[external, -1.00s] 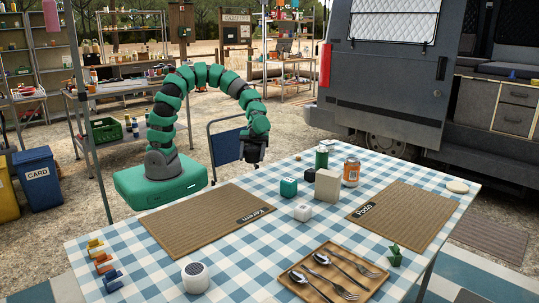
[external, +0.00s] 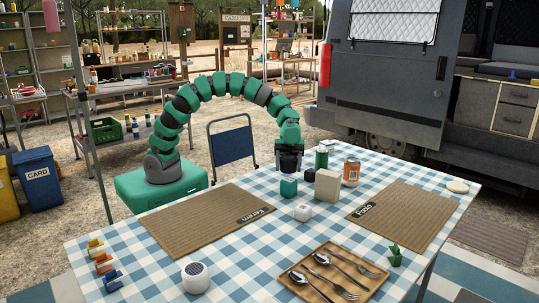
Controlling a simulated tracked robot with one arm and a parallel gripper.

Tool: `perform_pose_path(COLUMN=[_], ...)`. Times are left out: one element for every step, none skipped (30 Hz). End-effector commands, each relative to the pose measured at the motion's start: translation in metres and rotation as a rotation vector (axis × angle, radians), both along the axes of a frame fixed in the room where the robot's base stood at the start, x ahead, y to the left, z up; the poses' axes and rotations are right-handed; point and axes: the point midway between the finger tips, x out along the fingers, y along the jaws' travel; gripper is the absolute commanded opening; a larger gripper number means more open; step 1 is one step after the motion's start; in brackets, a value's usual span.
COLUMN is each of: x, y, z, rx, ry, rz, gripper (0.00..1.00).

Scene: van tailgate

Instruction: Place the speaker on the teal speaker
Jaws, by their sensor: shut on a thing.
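The teal speaker (external: 289,187) looks like a small teal block and stands upright on the checked table. My gripper (external: 290,165) points down directly above it. It is shut on a small dark thing, perhaps the speaker, whose outline blends with the dark fingers. I cannot tell whether this thing touches the teal block or hangs just above it.
A beige block (external: 327,186), a green bottle (external: 321,159) and an orange can (external: 351,172) stand close to the right. A cutlery tray (external: 295,289) and two placemats lie around; the left placemat (external: 175,232) is bare.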

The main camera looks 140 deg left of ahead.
Motion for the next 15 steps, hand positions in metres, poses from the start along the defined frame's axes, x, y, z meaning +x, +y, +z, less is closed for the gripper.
perform_pose_path(x=[0.003, 0.005, 0.004, 0.003, 0.003, 0.003, 0.003, 0.003, 0.003, 0.003, 0.003, 0.003, 0.003, 0.003, 0.003], y=[0.001, 0.002, 0.002, 0.002, 0.001, 0.002, 0.002, 0.002, 0.001, 0.001, 0.001, 0.001, 0.001, 0.001, 0.001], z=[-0.001, -0.001, -0.008, -0.013, -0.018, -0.024, -0.029, -0.032, -0.035, -0.036, -0.037, -0.036, -0.036, -0.035, -0.035], rx=[0.001, 0.001, -0.001, -0.001, -0.002, -0.002, -0.002, -0.001, -0.001, -0.001, 0.0, 0.0, 0.0, 0.0, 0.001], ry=[0.001, 0.0, 0.001, 0.002, 0.003, 0.004, 0.003, 0.003, 0.001, 0.001, 0.0, 0.0, 0.0, 0.0, -0.001], rz=[0.0, 0.0, 0.001, 0.0, 0.0, 0.0, 0.0, -0.001, -0.001, -0.001, -0.001, -0.001, -0.001, -0.001, 0.0], gripper=[0.32, 0.32, 0.32, 0.32, 0.32, 0.32, 0.32, 0.32, 0.32, 0.32, 0.32, 0.32, 0.32, 0.32, 0.32])
